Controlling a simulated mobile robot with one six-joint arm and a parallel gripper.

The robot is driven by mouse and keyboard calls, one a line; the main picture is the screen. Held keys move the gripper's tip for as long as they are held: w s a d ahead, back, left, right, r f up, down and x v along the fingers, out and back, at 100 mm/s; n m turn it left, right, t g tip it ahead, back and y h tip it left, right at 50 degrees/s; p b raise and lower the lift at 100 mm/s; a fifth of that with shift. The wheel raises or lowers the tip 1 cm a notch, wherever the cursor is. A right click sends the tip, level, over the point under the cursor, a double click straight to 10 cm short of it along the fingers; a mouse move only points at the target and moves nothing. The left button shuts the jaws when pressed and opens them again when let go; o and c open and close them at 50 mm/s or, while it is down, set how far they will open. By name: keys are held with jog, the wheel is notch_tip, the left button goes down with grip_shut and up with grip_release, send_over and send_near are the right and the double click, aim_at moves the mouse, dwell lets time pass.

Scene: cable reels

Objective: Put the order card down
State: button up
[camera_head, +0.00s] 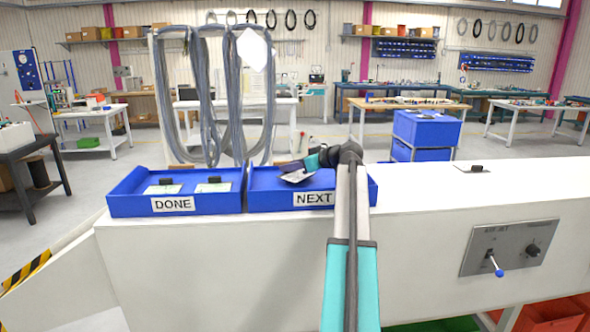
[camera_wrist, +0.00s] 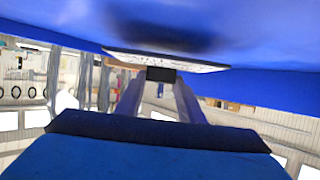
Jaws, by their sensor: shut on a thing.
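My gripper (camera_head: 297,169) is low over the blue NEXT tray (camera_head: 265,203). It is shut on an order card (camera_head: 297,178), a pale card with a black grip block. In the wrist view the card (camera_wrist: 200,66) lies close against the blue tray surface, with its black block (camera_wrist: 161,74) between the fingers. I cannot tell whether the card touches the tray floor. The blue DONE tray (camera_head: 125,208) stands to the left and holds two pale cards with black blocks, one at its left (camera_head: 163,189) and one at its right (camera_head: 213,187).
Grey cable loops (camera_head: 160,90) hang behind the trays. Another card with a black block (camera_head: 475,169) lies on the white bench (camera_head: 420,200) to the right. A panel with a blue-tipped lever (camera_head: 497,268) is on the bench front. The bench top between tray and right card is clear.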

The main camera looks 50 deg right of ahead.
jog(key=shift+f, duration=0.9)
jog(key=shift+f, duration=0.15)
jog(key=o, duration=1.1)
jog(key=shift+c, duration=0.2)
jog(key=shift+r, duration=0.2)
jog(key=shift+s, duration=0.35)
jog(key=shift+b+v, duration=1.15)
jog(key=shift+v, duration=2.3)
